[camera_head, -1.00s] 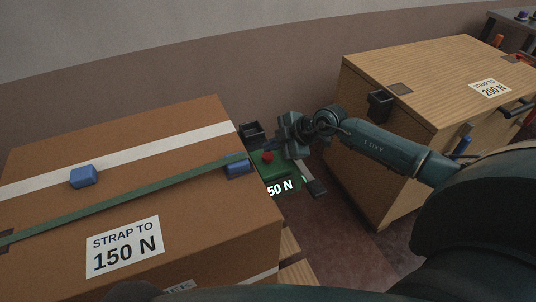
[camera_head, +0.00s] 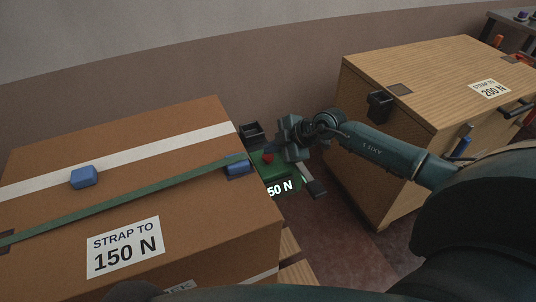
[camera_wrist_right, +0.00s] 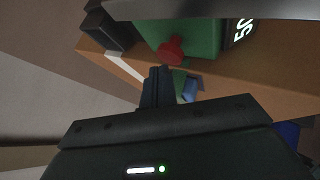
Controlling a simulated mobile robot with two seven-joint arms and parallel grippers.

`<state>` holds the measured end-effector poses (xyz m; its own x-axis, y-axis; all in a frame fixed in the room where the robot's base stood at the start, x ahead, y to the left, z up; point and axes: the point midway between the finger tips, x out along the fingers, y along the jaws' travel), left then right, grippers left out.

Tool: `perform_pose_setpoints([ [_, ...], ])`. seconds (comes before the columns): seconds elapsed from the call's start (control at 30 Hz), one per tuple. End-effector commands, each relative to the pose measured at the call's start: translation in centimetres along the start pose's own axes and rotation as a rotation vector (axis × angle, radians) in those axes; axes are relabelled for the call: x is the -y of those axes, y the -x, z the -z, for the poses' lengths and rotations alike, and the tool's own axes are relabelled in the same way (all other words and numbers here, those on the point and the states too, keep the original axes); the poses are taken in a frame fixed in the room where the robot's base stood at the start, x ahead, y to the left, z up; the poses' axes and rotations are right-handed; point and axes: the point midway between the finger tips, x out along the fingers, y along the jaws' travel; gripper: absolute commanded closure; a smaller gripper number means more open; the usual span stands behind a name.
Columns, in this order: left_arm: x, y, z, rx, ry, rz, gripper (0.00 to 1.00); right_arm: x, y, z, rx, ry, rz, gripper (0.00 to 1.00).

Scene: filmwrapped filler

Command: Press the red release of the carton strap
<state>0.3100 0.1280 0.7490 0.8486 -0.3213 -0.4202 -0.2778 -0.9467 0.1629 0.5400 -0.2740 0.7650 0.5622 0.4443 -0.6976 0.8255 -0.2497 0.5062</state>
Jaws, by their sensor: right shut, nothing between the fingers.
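The brown carton (camera_head: 60,170) stands at the left with a green strap (camera_head: 120,200) across its top. A green tensioner (camera_head: 275,172) with a lit display ending in "50 N" sits at the carton's right edge. Its red release (camera_head: 267,157) also shows in the right wrist view (camera_wrist_right: 172,48) as a red knob on the green body. My right gripper (camera_head: 275,153) is shut and empty beside the red release. In the right wrist view its fingertips (camera_wrist_right: 158,72) are close below the knob; whether they touch it I cannot tell. My left gripper is not in view.
A blue corner piece (camera_head: 238,168) sits under the strap by the tensioner, and another blue block (camera_head: 84,177) lies on the carton. A black holder (camera_head: 250,132) is behind the tensioner. A wooden crate (camera_head: 400,135) marked 200 N stands right, under my right arm.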

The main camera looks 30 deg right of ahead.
Motion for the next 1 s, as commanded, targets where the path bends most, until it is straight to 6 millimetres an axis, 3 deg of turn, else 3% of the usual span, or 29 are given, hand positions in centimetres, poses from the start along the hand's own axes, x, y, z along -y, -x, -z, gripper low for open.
perform_pose_setpoints([
  [1.0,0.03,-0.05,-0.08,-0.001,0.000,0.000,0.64,0.47,-0.66,-0.45,-0.001,0.000,0.000,1.00],
])
